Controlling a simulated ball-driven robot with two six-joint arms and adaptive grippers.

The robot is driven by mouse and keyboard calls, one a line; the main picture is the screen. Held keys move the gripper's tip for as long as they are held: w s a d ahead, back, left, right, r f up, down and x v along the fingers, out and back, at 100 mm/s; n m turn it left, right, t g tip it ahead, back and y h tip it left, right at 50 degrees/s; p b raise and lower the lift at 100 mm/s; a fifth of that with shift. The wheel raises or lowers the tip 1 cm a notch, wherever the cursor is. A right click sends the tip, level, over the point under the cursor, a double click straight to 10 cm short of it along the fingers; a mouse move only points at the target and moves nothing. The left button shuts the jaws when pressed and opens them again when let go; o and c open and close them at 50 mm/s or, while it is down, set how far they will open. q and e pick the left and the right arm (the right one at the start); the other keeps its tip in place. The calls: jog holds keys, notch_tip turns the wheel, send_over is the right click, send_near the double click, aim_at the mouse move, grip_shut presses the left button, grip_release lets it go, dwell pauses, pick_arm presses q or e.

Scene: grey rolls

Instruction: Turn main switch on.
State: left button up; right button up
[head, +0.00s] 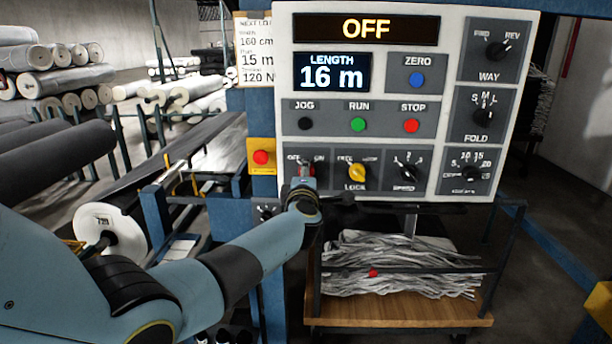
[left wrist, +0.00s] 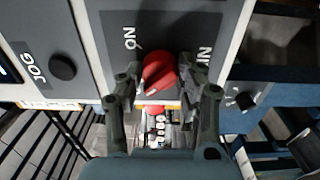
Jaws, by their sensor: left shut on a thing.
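The main switch is a red knob (left wrist: 160,72) at the lower left of the control panel, between OFF and ON marks. In the head view, a little of the red knob (head: 307,169) shows past my left gripper (head: 305,178), which covers most of it. In the left wrist view, the fingers of my left gripper (left wrist: 158,84) stand on both sides of the knob and are shut on it. The panel's top display (head: 366,28) reads OFF. The knob's exact angle is hard to tell. My right gripper is not in view.
The yellow LOCK knob (head: 356,172) and the black SPEED knob (head: 407,172) sit just right of the switch. A red button on a yellow box (head: 261,158) is close on its left. Below the panel, a wooden shelf (head: 400,313) holds crumpled grey material.

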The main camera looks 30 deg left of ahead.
pick_arm(q)
jog(key=m, duration=0.4)
jog(key=shift+f+m, duration=0.1)
jog(key=shift+m, duration=0.3)
jog(key=m, duration=0.4)
jog(key=shift+m, duration=0.3)
jog(key=m, duration=0.4)
jog(key=shift+m, duration=2.1)
jog(key=o, duration=1.2)
jog(key=shift+c, duration=0.2)
